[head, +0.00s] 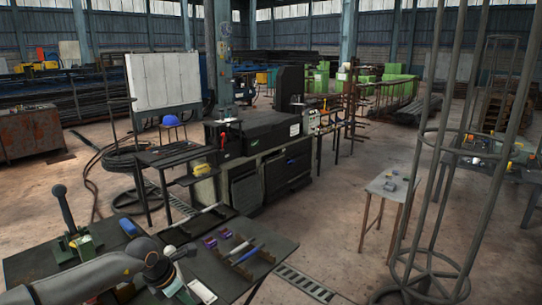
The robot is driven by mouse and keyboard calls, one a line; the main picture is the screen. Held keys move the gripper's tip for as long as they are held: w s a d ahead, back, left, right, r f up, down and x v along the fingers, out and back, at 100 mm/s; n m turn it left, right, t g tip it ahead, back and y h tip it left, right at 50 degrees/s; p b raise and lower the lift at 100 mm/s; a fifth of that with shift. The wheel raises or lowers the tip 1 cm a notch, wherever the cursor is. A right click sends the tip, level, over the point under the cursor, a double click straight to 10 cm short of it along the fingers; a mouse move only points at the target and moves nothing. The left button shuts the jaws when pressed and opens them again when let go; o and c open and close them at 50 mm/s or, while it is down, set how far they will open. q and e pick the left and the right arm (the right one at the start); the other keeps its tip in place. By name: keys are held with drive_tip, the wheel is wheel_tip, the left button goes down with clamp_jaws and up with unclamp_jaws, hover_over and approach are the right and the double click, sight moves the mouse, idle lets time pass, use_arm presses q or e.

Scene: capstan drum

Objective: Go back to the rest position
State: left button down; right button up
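My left arm comes in from the lower left over the dark table (243,262). My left gripper (184,284) is low over this table near the bottom edge of the head view, and looks empty as far as I can see. Its fingers are small and partly hidden by the wrist, so I cannot tell whether they are open or shut. A green-based device (76,240) with a dark upright lever stands on the table left of the gripper. My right gripper is not in view.
Purple, blue and brown small items (238,250) lie on the table right of the gripper. A blue object (128,227) lies behind it. A black machine (262,165) stands beyond. A tall wire cage (432,190) and small table (392,187) stand right.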

use_arm(q)
drive_tip(key=s+d+f+n+t+h, duration=0.35)
drive_tip(key=s+d+n+h, duration=0.75)
drive_tip(key=d, duration=0.5)
drive_tip(key=s+a+f+n+t+y, duration=0.1)
drive_tip(key=s+a+f+n+y, duration=0.55)
drive_tip(key=s+a+n, duration=0.55)
drive_tip(key=s+a+f+n+t+y, duration=0.1)
drive_tip(key=s+a+f+n+y, duration=0.6)
drive_tip(key=a+n, duration=0.55)
drive_tip(key=s+d+n+h, duration=0.1)
drive_tip(key=d+n+h, duration=0.1)
drive_tip(key=d+n, duration=0.5)
drive_tip(key=d, duration=0.5)
drive_tip(key=shift+s+d, duration=0.35)
drive_tip(key=shift+a+n+t, duration=0.1)
drive_tip(key=shift+n+t, duration=0.15)
